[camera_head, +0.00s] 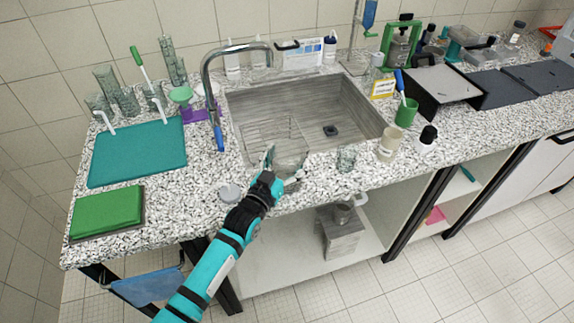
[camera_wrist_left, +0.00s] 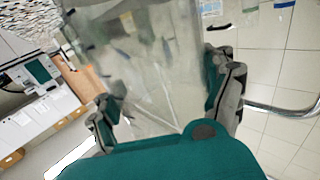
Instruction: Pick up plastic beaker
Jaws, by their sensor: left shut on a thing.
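The clear plastic beaker (camera_head: 291,150) is at the front of the sink in the head view. My left gripper (camera_head: 279,174) is at its near side and shut on it. In the left wrist view the transparent beaker (camera_wrist_left: 150,75) fills the middle, between the two fingers of the left gripper (camera_wrist_left: 170,110). Whether its base touches anything is hard to tell. My right gripper is in neither view.
The sink (camera_head: 345,100) with its curved faucet (camera_head: 236,47) lies behind the beaker. A small glass beaker (camera_head: 346,158) and a cream cup (camera_head: 389,143) stand to the right. A teal mat (camera_head: 137,153) and green box (camera_head: 107,212) lie at left.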

